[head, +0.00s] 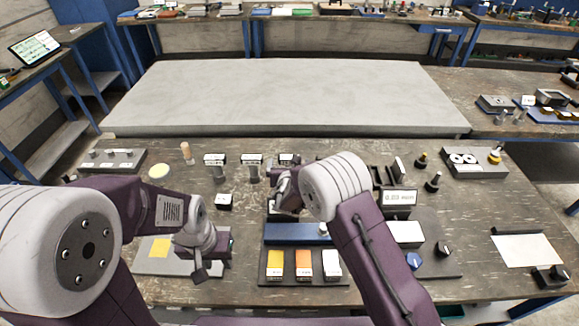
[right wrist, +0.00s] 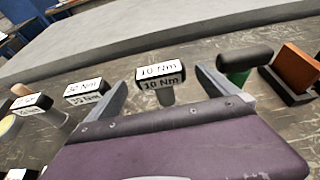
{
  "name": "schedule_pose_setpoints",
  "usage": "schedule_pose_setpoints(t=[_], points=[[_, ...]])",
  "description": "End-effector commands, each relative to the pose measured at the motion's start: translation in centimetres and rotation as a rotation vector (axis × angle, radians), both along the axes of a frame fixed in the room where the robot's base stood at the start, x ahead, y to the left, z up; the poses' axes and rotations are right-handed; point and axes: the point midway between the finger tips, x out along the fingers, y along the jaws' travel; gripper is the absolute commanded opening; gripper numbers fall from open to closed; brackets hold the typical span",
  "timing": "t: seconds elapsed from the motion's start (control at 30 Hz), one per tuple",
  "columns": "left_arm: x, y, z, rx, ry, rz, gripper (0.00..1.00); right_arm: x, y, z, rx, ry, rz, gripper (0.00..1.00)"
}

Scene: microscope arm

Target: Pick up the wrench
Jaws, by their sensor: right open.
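Three dark blocks with white Nm labels stand in a row behind my right gripper in the head view: left (head: 214,159), middle (head: 251,159) and right (head: 288,158). Grey handle-like parts stand by the left and middle blocks; I cannot tell for sure which part is a wrench. My right gripper (right wrist: 161,78) is open and empty. In the right wrist view the block marked 10 Nm (right wrist: 160,72) lies between its fingers in the picture, with a short grey part (right wrist: 165,97) below it. My left gripper (head: 200,269) points down near the grey mat (head: 152,266); its jaw opening is unclear.
A blue bar (head: 291,234) and a tray with yellow, orange and white boxes (head: 303,263) lie in front of my right gripper. A black-and-green item (right wrist: 238,64) stands right of the 10 Nm block. The pale slab (head: 290,95) behind is clear.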

Motion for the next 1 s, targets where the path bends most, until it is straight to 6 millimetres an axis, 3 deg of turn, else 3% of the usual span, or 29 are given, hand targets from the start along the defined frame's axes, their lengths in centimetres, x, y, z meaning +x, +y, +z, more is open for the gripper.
schedule_pose_setpoints(t=[0.13,0.4,0.7,0.77,1.0], points=[[0.0,0.0,0.1,0.0,0.0,0.0,0.36,0.6,-0.1,-0.2,0.001,-0.001,-0.001,0.98],[0.0,0.0,0.6,0.0,0.0,0.0,0.36,4.8,0.0,-1.9,0.001,0.0,-0.001,0.98],[0.0,0.0,0.6,0.0,0.0,0.0,0.36,5.4,0.0,-2.2,0.001,0.0,0.0,0.98],[0.0,0.0,0.6,0.0,0.0,0.0,0.36,5.4,0.0,-2.2,0.001,0.0,0.0,0.84],[0.0,0.0,0.6,0.0,0.0,0.0,0.36,5.4,0.0,-2.2,0.001,0.0,0.0,0.17]])
